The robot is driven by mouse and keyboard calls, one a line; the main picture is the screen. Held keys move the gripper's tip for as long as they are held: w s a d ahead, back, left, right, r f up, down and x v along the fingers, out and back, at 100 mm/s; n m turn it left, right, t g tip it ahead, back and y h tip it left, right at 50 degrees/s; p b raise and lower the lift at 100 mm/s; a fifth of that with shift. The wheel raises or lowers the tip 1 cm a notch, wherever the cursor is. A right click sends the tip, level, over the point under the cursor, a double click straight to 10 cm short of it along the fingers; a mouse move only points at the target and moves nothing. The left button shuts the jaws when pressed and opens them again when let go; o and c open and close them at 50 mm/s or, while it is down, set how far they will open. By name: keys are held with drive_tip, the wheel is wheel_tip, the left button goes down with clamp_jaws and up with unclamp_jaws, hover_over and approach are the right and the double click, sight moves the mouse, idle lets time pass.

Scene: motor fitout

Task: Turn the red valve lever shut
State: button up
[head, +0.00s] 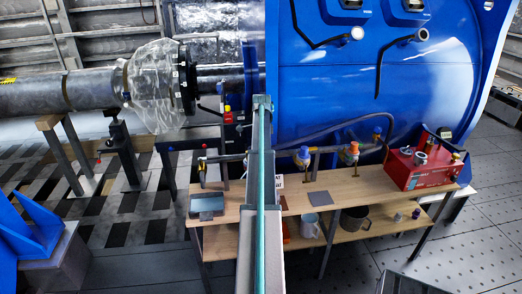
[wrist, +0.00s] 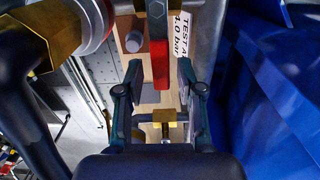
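The red valve lever (wrist: 160,64) shows in the wrist view as a narrow red bar below a dark part at the top of the picture. My gripper (wrist: 160,82) is open, with one finger on each side of the red bar. Gaps show between the bar and both fingers, so it does not look gripped. A brass fitting (wrist: 161,117) shows beyond the bar, lower in the picture. In the head view my arm runs up the middle and hides its own fingertips; I cannot make out the lever there.
A wooden bench (head: 325,190) carries a red box (head: 422,168) at right and a grey plate (head: 208,203) at left. A large blue housing (head: 400,80) stands behind. A white sign (wrist: 181,35) and a thick dark hose (wrist: 25,60) are close to the gripper.

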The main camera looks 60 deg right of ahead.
idle(0.3)
wheel_tip(320, 180, up, 12)
idle(0.6)
idle(0.3)
